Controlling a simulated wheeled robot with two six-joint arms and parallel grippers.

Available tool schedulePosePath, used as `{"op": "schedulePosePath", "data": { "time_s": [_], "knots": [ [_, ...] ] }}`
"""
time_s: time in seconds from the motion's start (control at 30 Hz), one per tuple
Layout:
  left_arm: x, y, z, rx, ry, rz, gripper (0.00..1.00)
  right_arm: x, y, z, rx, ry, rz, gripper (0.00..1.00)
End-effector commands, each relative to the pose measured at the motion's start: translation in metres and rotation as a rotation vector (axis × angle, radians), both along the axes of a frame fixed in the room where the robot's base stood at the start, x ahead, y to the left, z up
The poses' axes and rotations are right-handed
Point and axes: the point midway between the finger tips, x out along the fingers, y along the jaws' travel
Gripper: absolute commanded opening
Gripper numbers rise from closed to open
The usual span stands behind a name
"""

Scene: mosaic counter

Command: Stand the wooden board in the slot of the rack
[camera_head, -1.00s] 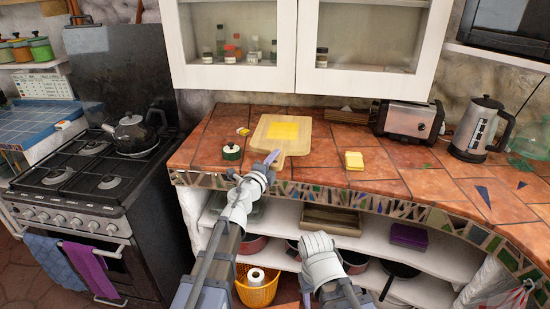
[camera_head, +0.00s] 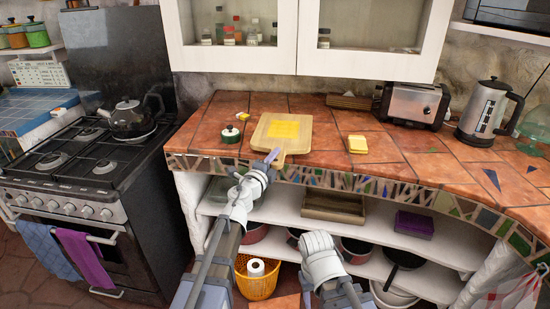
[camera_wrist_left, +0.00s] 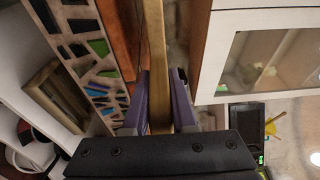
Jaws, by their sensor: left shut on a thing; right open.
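The wooden board (camera_head: 262,134) is pale, with a yellow square on its face, and shows at the back left of the counter. In the left wrist view the board (camera_wrist_left: 156,45) appears edge-on, running straight out from between the purple fingers (camera_wrist_left: 160,103). I cannot tell whether it touches the counter. A low brown wooden piece (camera_head: 349,101), which may be the rack, lies by the wall left of the toaster; its slot cannot be made out. My right gripper (camera_head: 318,245) hangs in front of the shelves, its fingers hard to see.
The tiled counter (camera_head: 400,165) has free room at its middle. Cabinets (camera_head: 300,70) hang above; a stove (camera_head: 85,170) is at left.

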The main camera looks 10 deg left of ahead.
Motion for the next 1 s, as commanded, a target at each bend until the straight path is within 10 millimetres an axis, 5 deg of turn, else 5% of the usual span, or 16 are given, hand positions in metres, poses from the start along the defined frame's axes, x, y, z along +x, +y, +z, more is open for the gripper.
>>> {"op": "schedulePosePath", "data": {
  "time_s": [0.33, 1.0],
  "knots": [
    [0.000, 0.000, -0.024, 0.000, 0.000, 0.000, 0.00, 0.000, 0.000, -0.024, 0.000, 0.000, 0.000, 0.50],
    [0.000, 0.000, -0.028, 0.000, 0.000, 0.000, 0.00, 0.000, 0.000, -0.028, 0.000, 0.000, 0.000, 0.50]
  ]
}}
